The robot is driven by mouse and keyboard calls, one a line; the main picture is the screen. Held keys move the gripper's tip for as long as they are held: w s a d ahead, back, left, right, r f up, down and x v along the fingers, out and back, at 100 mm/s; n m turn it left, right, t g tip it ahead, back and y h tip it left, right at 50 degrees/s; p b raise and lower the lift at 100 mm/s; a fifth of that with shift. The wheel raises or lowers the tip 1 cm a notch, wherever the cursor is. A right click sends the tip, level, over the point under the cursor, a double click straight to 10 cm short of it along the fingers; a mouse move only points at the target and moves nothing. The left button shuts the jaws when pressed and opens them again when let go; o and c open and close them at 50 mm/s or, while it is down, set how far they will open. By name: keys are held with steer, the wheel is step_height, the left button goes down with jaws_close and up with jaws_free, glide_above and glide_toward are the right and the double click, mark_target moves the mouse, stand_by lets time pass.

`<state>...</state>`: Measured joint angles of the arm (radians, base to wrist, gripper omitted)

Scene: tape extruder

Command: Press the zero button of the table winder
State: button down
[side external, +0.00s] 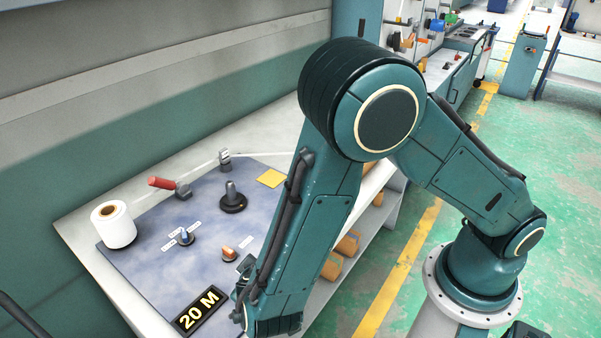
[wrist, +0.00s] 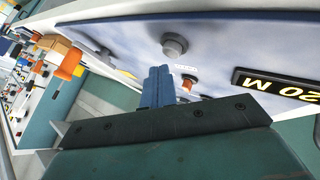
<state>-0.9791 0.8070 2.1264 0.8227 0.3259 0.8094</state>
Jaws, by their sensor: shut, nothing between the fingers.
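The table winder's panel is a blue-grey board (side external: 165,255) on a white bench. It bears a black "20 M" display (side external: 200,310), which also shows in the wrist view (wrist: 280,84). An orange knob on a dark base (side external: 229,252) sits near the display; an orange knob also shows beside my fingers in the wrist view (wrist: 187,85). A grey round knob (wrist: 174,46) stands beyond my fingertips. Labels are too small to read, so I cannot tell which is the zero button. My gripper (wrist: 158,70) is shut and empty, apparently above the panel; contact cannot be told.
My arm hides the board's right side. Orange boxes (side external: 347,245) fill shelves below.

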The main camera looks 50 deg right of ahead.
steer(key=shift+f, duration=0.95)
stand_by(1.6)
steer(key=shift+r, duration=0.9)
steer(key=shift+r, duration=0.1)
step_height(320, 180, up, 5)
steer(key=shift+f, duration=0.1)
stand_by(0.6)
steer(key=shift+d, duration=0.1)
stand_by(0.6)
